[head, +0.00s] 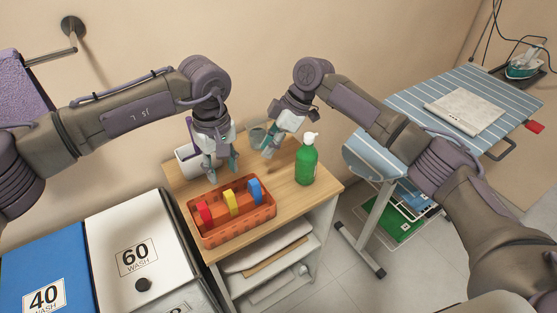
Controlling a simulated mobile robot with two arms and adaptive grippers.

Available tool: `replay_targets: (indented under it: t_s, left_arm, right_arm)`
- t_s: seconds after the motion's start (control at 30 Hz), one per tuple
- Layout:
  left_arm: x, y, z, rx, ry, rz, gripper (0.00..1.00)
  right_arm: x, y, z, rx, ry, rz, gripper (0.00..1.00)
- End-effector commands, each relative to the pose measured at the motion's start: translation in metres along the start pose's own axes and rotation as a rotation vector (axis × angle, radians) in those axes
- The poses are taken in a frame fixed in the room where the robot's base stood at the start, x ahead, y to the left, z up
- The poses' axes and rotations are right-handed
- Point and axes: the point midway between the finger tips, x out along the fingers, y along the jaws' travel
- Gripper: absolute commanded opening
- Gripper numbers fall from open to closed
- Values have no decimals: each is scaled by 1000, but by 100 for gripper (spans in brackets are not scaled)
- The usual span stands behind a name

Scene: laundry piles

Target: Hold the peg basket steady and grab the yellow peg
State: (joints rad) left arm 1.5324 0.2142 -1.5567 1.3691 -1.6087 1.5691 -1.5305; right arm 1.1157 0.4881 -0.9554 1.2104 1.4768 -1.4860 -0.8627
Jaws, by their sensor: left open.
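The orange peg basket (240,235) sits near the front of the small wooden table. The yellow peg (230,203) stands in its middle, between a red peg (205,213) on the left and a blue peg (255,191) on the right. My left gripper (221,168) is open, pointing down above and behind the basket, apart from the pegs. My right gripper (267,150) is tilted over the back of the table, behind the basket and left of the green bottle. Its finger gap is too small to tell.
The green bottle (306,162) stands at the table's right side. A white container (188,160) is at the back left, partly behind my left gripper. Laundry bins (135,248) stand left of the table; a striped ironing board (455,115) is at the right.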

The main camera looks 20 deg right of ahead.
Motion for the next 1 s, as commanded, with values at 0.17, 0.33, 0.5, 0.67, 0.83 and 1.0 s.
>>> replay_targets:
  t_s: [0.17, 0.33, 0.5, 0.67, 0.83, 1.0]
  left_arm:
    - [0, 0, 0, 1, 0, 0, 42]
    - [0, 0, 0, 1, 0, 0, 42]
    - [0, 0, 0, 0, 0, 0, 42]
    - [0, 0, 0, 0, 0, 0, 42]
    - [0, 0, 0, 0, 0, 0, 42]
    - [0, 0, 0, 0, 0, 0, 42]
  right_arm:
    - [-11, -55, 2, -223, -123, -213, 23]
    - [-13, -74, 7, -295, -162, -293, 23]
    - [6, -81, 12, -299, -163, -300, 23]
    - [36, -89, 18, -297, -162, -300, 23]
    - [67, -98, 24, -296, -161, -298, 23]
    - [93, -104, 30, -296, -160, -296, 23]
